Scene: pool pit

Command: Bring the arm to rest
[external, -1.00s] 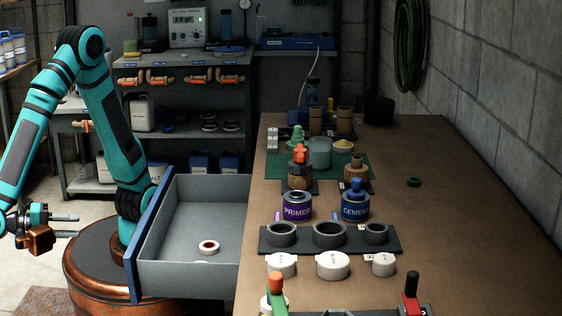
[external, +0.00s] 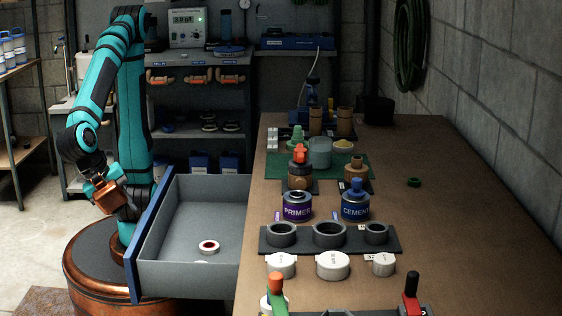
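My arm is folded, with its elbow high at the upper left and its forearm hanging down on the near side of the upper arm. My gripper (external: 112,192) is close beside my upper arm, above my round base and left of the open drawer. Its copper-coloured body shows, but its fingertips are turned away or hidden, so I cannot tell whether they are apart. I see nothing held in it.
A grey drawer with a blue front (external: 150,238) stands open from the workbench (external: 440,190), close to my base. A white tape roll (external: 209,247) lies in it. Cans, fittings and caps stand on the bench. A shelf unit (external: 205,140) is behind.

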